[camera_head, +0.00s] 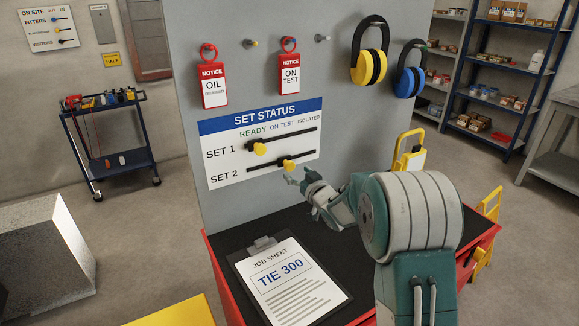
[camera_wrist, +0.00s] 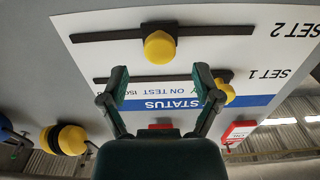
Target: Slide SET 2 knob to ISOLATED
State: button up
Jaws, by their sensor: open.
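The SET STATUS board (camera_head: 225,170) is upright on a grey panel, with READY, ON TEST and ISOLATED from left to right. The yellow SET 2 knob (camera_head: 288,163) sits near the middle of the lower black slot, about under ON TEST. The yellow SET 1 knob (camera_head: 260,149) is toward READY on the upper slot. My gripper (camera_head: 302,178) is open and empty, just below and right of the SET 2 knob. The wrist view is upside down: the SET 2 knob (camera_wrist: 159,47) shows beyond and between my open fingers (camera_wrist: 160,84), apparently untouched.
A clipboard job sheet (camera_head: 290,285) lies on the black-topped red bench below. Red notice tags (camera_head: 212,88) and yellow ear defenders (camera_head: 369,66) hang above the board. The SET 1 knob (camera_wrist: 224,92) shows close behind one finger in the wrist view.

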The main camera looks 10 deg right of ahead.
aim_at(291, 167)
jog(key=shift+x, duration=2.4)
